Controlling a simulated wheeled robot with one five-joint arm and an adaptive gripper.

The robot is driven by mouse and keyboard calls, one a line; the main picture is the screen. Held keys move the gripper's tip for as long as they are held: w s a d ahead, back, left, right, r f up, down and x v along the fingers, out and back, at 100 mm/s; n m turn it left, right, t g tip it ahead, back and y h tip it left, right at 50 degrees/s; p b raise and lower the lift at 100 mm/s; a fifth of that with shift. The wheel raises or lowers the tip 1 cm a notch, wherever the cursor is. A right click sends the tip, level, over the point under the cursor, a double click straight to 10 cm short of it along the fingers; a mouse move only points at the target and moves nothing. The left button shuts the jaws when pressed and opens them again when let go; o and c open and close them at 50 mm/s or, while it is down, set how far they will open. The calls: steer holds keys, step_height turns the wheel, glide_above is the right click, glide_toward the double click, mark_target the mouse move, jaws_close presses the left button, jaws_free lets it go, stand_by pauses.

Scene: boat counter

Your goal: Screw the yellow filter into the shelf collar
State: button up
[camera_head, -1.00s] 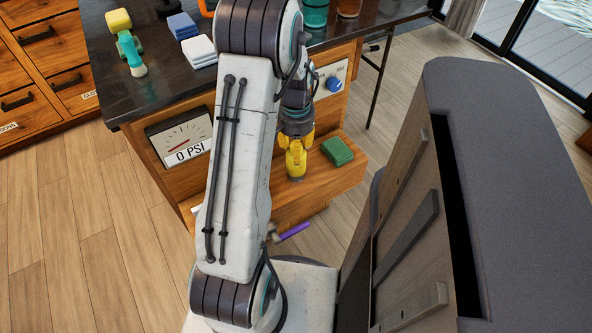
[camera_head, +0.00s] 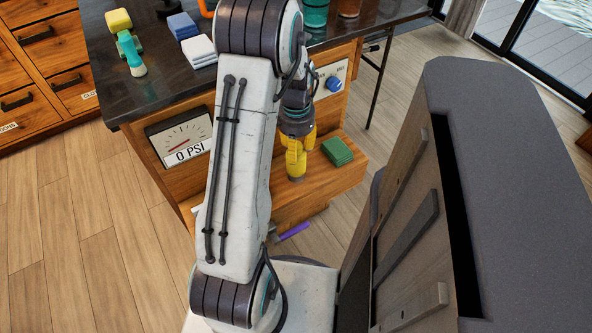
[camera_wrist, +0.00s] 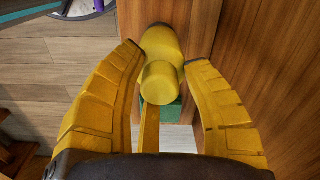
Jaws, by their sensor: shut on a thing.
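The yellow filter (camera_wrist: 162,83) shows in the wrist view as a rounded yellow body between my gripper's yellow fingers. My gripper (camera_wrist: 163,56) is shut on it. In the head view my gripper (camera_head: 298,150) points down over the low wooden shelf (camera_head: 328,181), with the yellow filter (camera_head: 295,170) at its lower end, close to the shelf top. The collar is hidden, so I cannot tell how the filter sits in it.
A green pad stack (camera_head: 337,151) lies on the shelf to the right of my gripper. A gauge (camera_head: 183,138) reading 0 PSI and a blue knob (camera_head: 334,84) are on the counter front. A purple-handled tool (camera_head: 293,231) is below the shelf.

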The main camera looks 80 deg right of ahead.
steer(key=shift+a+f, duration=0.15)
steer(key=shift+f, duration=0.05)
steer(key=shift+m, duration=0.9)
steer(key=shift+m, duration=0.8)
steer(key=o, duration=0.7)
steer(key=shift+r, duration=0.1)
steer(key=shift+n, duration=0.9)
